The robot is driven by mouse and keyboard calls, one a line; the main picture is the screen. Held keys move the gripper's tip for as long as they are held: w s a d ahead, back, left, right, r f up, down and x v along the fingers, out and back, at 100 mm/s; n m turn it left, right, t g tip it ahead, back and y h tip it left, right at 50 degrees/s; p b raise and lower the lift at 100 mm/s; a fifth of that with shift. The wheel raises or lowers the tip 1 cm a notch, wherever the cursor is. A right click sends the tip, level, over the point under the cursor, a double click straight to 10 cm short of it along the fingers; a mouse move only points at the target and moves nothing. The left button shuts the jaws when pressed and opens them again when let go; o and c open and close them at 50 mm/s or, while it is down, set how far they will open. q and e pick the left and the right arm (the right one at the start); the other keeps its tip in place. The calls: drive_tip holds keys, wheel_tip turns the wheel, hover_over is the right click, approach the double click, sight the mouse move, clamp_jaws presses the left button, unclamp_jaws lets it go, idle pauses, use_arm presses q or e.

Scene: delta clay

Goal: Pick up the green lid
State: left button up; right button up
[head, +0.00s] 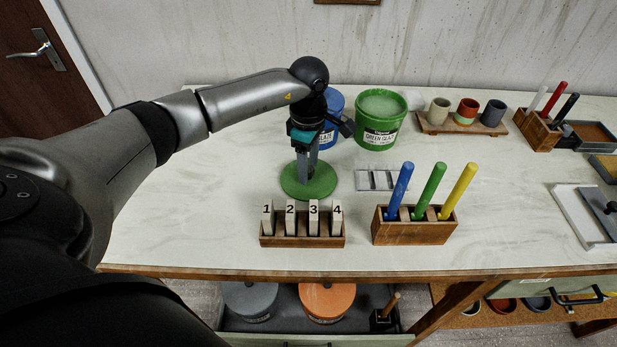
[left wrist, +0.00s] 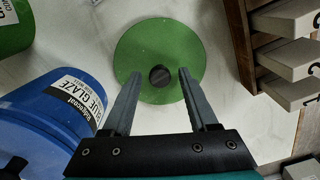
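The green lid (head: 309,181) lies flat on the table in front of the blue and green buckets. In the left wrist view the lid (left wrist: 158,48) is a round green disc with a dark knob (left wrist: 161,76) in its middle. My left gripper (head: 307,177) points down over the lid. In the left wrist view its two fingers (left wrist: 156,74) are apart, one on each side of the knob, with space between them and the knob. Whether the fingertips touch the lid cannot be told. My right gripper is not in view.
A green glaze bucket (head: 381,122) and a blue glaze bucket (head: 332,104) stand behind the lid. A wooden rack of numbered tiles (head: 302,241) is in front, and a wooden block with coloured sticks (head: 412,232) stands to the right. The table's left part is clear.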

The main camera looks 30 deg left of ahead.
use_arm(q)
clamp_jaws()
drive_tip(key=shift+r, duration=0.15)
idle(0.4)
